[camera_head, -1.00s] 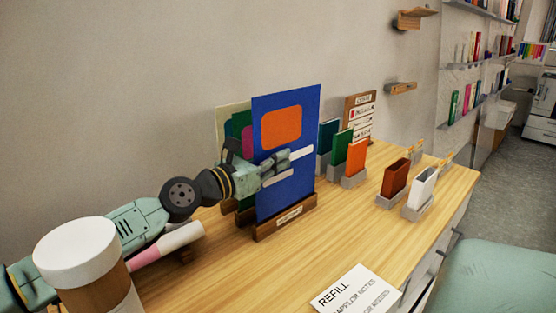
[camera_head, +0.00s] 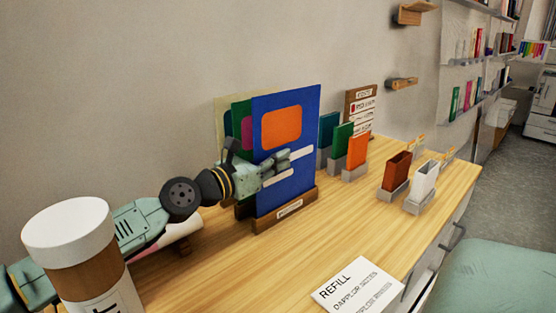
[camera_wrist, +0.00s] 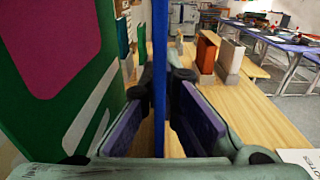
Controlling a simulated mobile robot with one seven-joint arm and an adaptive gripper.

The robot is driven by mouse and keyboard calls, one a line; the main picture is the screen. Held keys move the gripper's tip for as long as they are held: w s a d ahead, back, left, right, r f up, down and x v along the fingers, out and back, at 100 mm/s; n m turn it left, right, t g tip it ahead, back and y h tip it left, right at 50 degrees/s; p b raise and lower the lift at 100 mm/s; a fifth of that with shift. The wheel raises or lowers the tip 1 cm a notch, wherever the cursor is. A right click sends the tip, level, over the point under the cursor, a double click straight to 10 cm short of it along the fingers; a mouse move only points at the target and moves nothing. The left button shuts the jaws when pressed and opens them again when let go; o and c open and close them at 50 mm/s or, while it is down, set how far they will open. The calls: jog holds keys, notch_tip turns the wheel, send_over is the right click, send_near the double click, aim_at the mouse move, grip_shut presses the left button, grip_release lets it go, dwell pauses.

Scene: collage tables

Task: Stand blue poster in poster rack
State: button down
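The blue poster (camera_head: 298,190), with an orange rounded patch and white bars, stands upright at the front of the wooden poster rack (camera_head: 271,222). Its lower edge is hidden behind the rack's front bar. Green and cream posters (camera_head: 222,112) stand behind it. My gripper (camera_head: 278,166) is at the poster's left side at mid height. In the wrist view the blue poster (camera_wrist: 160,60) is edge-on between my two finger pads, with table visible on both sides of it, so the fingers look open around it. A green poster (camera_wrist: 45,115) is close on the left.
Grey holders with green and orange cards (camera_head: 357,152) stand right of the rack, with brown (camera_head: 397,172) and white (camera_head: 424,182) containers farther right. A white-lidded cup (camera_head: 66,228) is at front left. A refill card (camera_head: 352,290) lies near the front edge.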

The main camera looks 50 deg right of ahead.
notch_tip(320, 180, down, 2)
jog(key=shift+f+b, duration=0.15)
jog(key=shift+b, duration=0.8)
jog(key=c, duration=2.3)
grip_release()
jog(key=o, duration=0.6)
jog(key=a, duration=0.8)
jog(key=w+a, duration=0.1)
jog(key=a, duration=0.3)
jog(key=shift+w, duration=0.1)
